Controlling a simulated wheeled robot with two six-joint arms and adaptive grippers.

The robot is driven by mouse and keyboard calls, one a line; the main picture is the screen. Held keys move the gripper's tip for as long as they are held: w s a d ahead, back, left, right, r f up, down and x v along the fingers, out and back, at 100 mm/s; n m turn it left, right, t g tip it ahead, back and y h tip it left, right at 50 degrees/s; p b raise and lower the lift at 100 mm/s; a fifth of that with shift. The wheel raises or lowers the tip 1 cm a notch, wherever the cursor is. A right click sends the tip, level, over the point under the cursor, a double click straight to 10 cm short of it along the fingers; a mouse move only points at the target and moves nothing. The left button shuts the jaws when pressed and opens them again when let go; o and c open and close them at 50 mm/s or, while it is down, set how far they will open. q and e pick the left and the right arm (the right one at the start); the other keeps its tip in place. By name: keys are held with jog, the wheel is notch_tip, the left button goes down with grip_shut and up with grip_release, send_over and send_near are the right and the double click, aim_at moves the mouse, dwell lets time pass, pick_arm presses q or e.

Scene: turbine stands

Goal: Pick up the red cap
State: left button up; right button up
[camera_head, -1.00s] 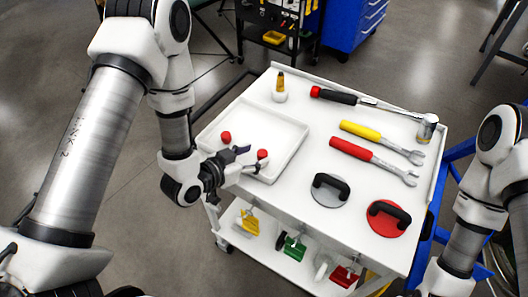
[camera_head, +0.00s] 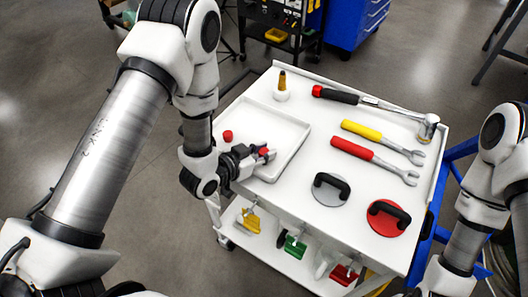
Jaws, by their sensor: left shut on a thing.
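One red cap (camera_head: 264,152) is between the fingers of my left gripper (camera_head: 263,155), which is shut on it at the near side of the white tray. The fingers partly hide this cap. I cannot tell whether it still touches the tray floor. A second red cap (camera_head: 228,136) lies in the left part of the tray (camera_head: 292,158), apart from the gripper. My right arm enters at the right edge, and its gripper is out of view.
The tray sits on a white cart top (camera_head: 330,98). To its right lie a hammer (camera_head: 372,102), a yellow wrench (camera_head: 380,140) and a red wrench (camera_head: 372,158). A grey-based handle (camera_head: 329,190) and a red-based handle (camera_head: 387,218) stand near the front. A small bottle (camera_head: 281,88) stands behind.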

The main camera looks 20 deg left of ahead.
aim_at(263, 154)
pick_arm(q)
jog(key=shift+r, duration=0.7)
jog(key=shift+s+r+b, duration=0.45)
jog(key=shift+r+b, duration=0.05)
jog(key=shift+r, duration=0.35)
jog(key=s+b, duration=0.1)
jog(key=s, duration=0.3)
jog(key=shift+r, duration=0.15)
jog(key=s+p, duration=0.1)
jog(key=p, duration=0.1)
jog(key=s+r+p, duration=0.1)
jog(key=p, duration=0.1)
jog(key=s+p, duration=0.1)
jog(key=p, duration=0.1)
jog(key=shift+s+a+r, duration=0.1)
jog(key=shift+s+r, duration=0.15)
jog(key=shift+r, duration=0.15)
jog(key=s+p, duration=0.6)
jog(key=s, duration=0.1)
jog(key=shift+s+a+f, duration=0.15)
jog(key=shift+s+f, duration=0.05)
jog(key=shift+s, duration=0.05)
jog(key=shift+o, duration=0.3)
